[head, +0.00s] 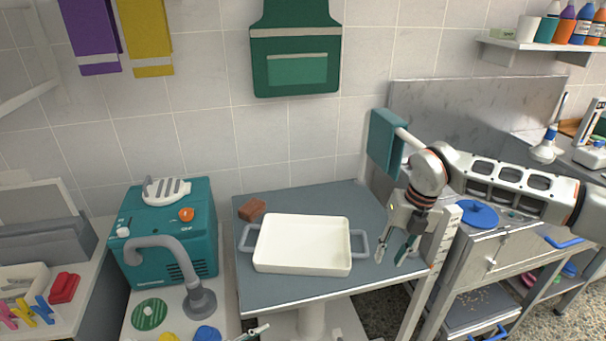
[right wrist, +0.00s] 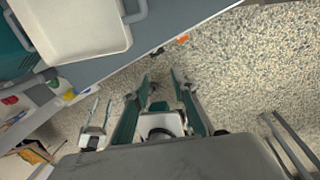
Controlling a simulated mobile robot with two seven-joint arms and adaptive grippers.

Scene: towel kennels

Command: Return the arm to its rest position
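My right arm comes in from the right in the head view. Its gripper (head: 396,250) points down above the right edge of the grey table, beside the white tray's right handle.
The white tray (head: 302,265) stands on the grey table (head: 290,287), with a brown block (head: 252,209) behind its left corner. A teal machine (head: 172,268) with a grey hose stands left. A steel cart with a blue lid (head: 477,213) stands right, below my right arm.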

